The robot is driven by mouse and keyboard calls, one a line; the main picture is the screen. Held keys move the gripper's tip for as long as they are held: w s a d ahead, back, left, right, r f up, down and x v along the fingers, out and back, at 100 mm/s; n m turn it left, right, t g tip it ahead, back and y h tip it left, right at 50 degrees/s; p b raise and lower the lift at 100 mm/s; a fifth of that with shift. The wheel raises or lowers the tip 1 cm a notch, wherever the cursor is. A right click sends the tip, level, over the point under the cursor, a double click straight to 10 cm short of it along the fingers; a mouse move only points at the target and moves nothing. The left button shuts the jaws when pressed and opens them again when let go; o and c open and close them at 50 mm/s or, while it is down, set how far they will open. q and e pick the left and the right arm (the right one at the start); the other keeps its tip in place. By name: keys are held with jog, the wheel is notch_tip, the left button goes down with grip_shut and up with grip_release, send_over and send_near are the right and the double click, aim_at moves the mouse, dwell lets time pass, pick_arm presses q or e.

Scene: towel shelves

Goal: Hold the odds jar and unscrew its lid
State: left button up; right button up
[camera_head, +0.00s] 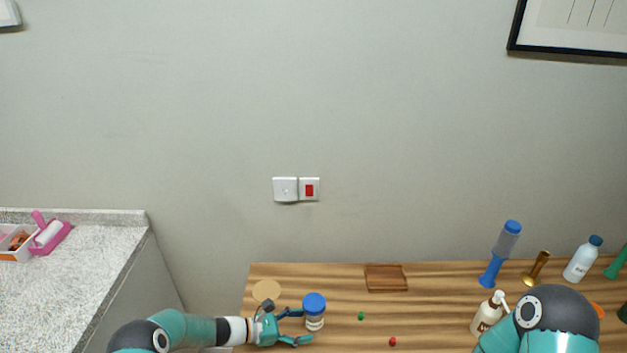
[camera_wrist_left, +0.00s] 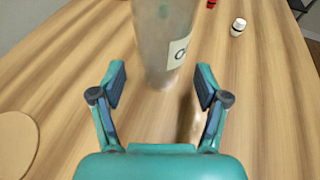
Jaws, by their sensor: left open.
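The odds jar (camera_head: 315,322), a clear jar with a blue lid (camera_head: 314,302), stands upright on the wooden table. My left gripper (camera_head: 299,327) is open and low over the table, just left of the jar, with its fingers pointing at it. In the left wrist view the jar (camera_wrist_left: 163,40) stands just ahead of the open left gripper (camera_wrist_left: 160,86), roughly centred between the fingertips. Part of its label shows. The lid is out of that view. My right gripper is not in view; only part of my right arm shows at the lower right.
A round tan disc (camera_head: 266,290) lies left of the jar, a brown wooden square (camera_head: 386,278) behind it. Small green (camera_head: 361,316) and red (camera_head: 392,341) items lie to the right. A pump bottle (camera_head: 487,314), a blue stand (camera_head: 499,255) and a white bottle (camera_head: 582,261) stand farther right.

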pick_arm(q)
jog(key=shift+x, duration=1.45)
jog(key=shift+a, duration=0.1)
jog(key=shift+c, duration=0.4)
jog(key=c, duration=0.7)
